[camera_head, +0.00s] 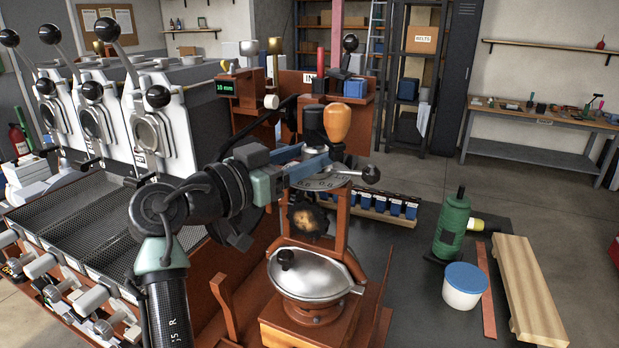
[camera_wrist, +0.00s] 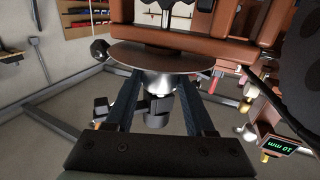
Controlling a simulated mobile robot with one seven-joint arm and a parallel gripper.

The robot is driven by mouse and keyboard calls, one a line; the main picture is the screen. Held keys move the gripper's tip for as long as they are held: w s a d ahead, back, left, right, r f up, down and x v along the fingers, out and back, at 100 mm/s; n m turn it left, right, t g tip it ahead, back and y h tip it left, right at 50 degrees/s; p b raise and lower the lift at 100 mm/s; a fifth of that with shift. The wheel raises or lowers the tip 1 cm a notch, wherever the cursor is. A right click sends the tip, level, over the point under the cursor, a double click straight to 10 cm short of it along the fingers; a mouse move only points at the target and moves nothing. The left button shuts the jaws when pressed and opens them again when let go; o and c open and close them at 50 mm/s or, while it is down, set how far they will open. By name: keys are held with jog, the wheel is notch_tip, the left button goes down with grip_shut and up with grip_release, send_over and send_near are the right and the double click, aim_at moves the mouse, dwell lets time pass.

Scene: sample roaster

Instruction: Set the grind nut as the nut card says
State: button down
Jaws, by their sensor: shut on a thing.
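The grind nut (camera_wrist: 160,83) is a silver cylinder against a round plate in the wrist view. The blue fingers of my gripper (camera_wrist: 161,78) lie on both sides of it and are shut on it. In the head view my gripper (camera_head: 308,165) reaches in from the left over the mill's numbered dial (camera_head: 328,183). The fingers hide the nut there, and the dial setting is too small and covered to read surely. A white card (camera_head: 308,78) with partly hidden lettering stands behind; I cannot tell if it is the nut card.
A green display (camera_head: 226,87) reads 10 mm. An orange wooden knob (camera_head: 337,122) stands just behind the gripper, and a black ball knob (camera_head: 371,174) at the dial's right. A silver-lidded pan (camera_head: 318,275) sits below.

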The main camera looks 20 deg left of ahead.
jog(key=shift+a+f+m+g+h+b, duration=0.15)
jog(key=shift+m+g+h+b, duration=0.3)
jog(key=shift+h, duration=0.45)
jog(key=shift+c, duration=1.3)
grip_release()
jog(key=b+v, duration=0.3)
jog(key=v, duration=1)
